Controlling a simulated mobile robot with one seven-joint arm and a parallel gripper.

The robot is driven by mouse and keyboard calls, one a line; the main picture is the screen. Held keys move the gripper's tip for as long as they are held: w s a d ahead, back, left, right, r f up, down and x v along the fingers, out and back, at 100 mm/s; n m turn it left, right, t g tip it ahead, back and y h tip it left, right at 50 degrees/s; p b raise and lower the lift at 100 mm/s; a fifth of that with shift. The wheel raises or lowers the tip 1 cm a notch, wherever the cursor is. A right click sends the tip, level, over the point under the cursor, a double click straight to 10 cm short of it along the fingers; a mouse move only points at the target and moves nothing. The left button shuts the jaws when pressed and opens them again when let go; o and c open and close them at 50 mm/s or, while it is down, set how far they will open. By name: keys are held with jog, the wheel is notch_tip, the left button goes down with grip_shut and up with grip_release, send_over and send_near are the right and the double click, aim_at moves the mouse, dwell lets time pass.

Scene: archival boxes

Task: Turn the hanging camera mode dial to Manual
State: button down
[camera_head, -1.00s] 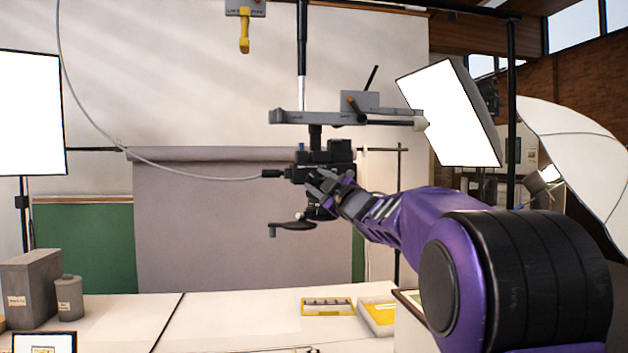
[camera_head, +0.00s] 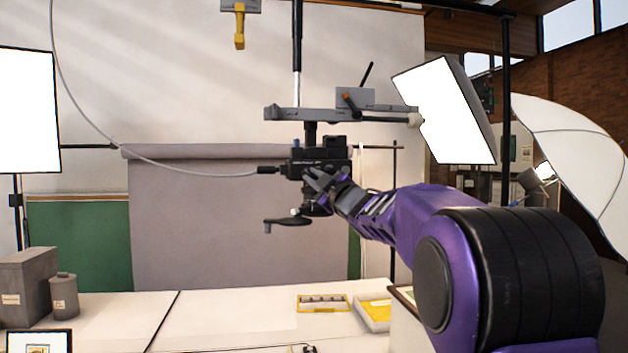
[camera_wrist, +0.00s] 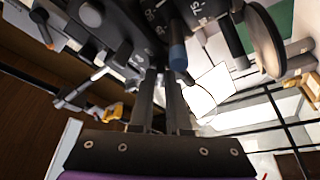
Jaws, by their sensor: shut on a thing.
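The black camera (camera_head: 335,153) hangs from a grey bracket under a vertical pole, in the middle of the head view. My gripper (camera_head: 314,180) reaches it from the lower right, with its fingers at the camera's underside front. In the wrist view my gripper (camera_wrist: 162,75) has its two dark fingers close together against the camera body (camera_wrist: 125,22), which carries white markings. The fingers are shut on a small part, seemingly the mode dial, which they mostly hide. I cannot read the dial's setting. A blue-tipped rod (camera_wrist: 178,56) is right beside the fingertips.
A grey cable (camera_head: 150,160) runs to the camera's left side. A crank arm (camera_head: 287,222) hangs just below the camera. A softbox (camera_head: 445,110) stands to the right. The white table (camera_head: 230,320) below holds grey boxes (camera_head: 28,285) and a yellow tray (camera_head: 323,303).

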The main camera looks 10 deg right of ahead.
jog(key=shift+a+f+m+t+h+b, duration=0.15)
jog(key=shift+m+t+h+b, duration=0.3)
jog(key=shift+m+h+b, duration=0.95)
jog(key=shift+a+r+m+t+h+b, duration=0.1)
jog(key=shift+m+t+h+b, duration=0.4)
jog(key=shift+m+b, duration=1.7)
jog(key=shift+a+f+m+t+h+b, duration=0.25)
jog(key=shift+m+h+b, duration=0.7)
jog(key=shift+m, duration=1.85)
jog(key=shift+d+r+m+h, duration=0.1)
jog(key=shift+r+m+h, duration=0.1)
jog(key=shift+m+h, duration=0.1)
jog(key=c, duration=0.9)
grip_release()
jog(key=shift+f, duration=0.15)
